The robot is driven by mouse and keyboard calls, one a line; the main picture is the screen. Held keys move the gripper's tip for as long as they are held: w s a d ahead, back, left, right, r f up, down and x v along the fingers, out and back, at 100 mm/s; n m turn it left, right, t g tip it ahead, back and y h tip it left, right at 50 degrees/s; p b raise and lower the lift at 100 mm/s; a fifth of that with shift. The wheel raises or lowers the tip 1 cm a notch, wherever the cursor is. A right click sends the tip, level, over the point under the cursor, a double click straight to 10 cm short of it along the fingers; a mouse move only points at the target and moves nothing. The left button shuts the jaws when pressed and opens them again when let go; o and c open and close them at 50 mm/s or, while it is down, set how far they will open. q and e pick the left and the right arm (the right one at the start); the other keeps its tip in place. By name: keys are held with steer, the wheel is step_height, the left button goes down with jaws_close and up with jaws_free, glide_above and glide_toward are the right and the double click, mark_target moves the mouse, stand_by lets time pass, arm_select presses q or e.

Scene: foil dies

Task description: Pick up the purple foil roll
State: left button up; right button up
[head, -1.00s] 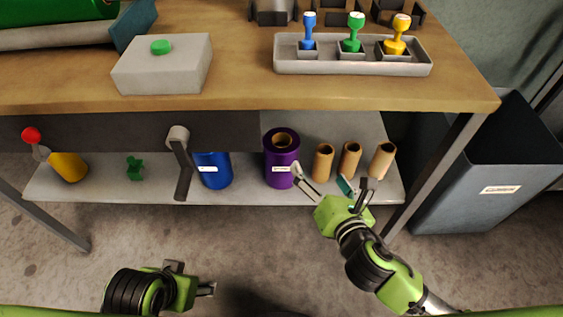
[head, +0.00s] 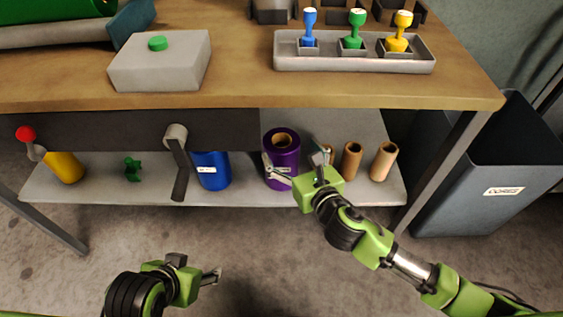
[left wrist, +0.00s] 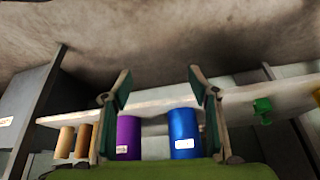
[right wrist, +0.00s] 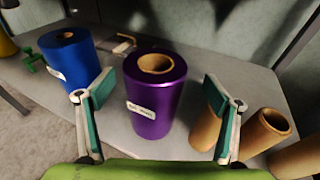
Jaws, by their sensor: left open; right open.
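The purple foil roll (head: 282,156) stands upright on the lower shelf, with a brown core in its top and a white label on its side. In the right wrist view the roll (right wrist: 155,95) stands between and beyond my open fingers. My right gripper (head: 292,163) is open in front of the roll, and one finger overlaps it in the head view. The right wrist view shows both right fingertips (right wrist: 158,92) apart from the roll. My left gripper (head: 205,272) is open and empty, low in front of the shelf. The left wrist view shows the purple roll (left wrist: 128,138) too.
A blue roll (head: 211,171) stands left of the purple one. Brown cores (head: 383,161) stand close on its right, near my right finger. The tabletop edge (head: 240,104) overhangs the shelf (head: 100,189). A grey bin (head: 480,160) stands at the right.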

mark_target(278, 136)
steer(key=b+x, duration=0.1)
steer(key=x, duration=0.3)
steer(key=shift+w+a+b, duration=0.25)
steer(key=shift+a+b, duration=0.15)
steer(key=shift+a, duration=0.1)
steer(key=shift+w, duration=0.1)
arm_select(q)
steer(key=w+d+r+t+h, duration=0.1)
steer(key=w+d+r+t, duration=0.2)
steer(key=w, duration=0.6)
step_height(278, 136, up, 2)
steer(key=shift+r+t, duration=0.1)
steer(key=shift+t, duration=0.8)
arm_select(e)
steer(key=c, duration=1.9)
steer(key=shift+a+r, duration=0.1)
steer(key=shift+r, duration=0.1)
steer(key=shift+c, duration=1.4)
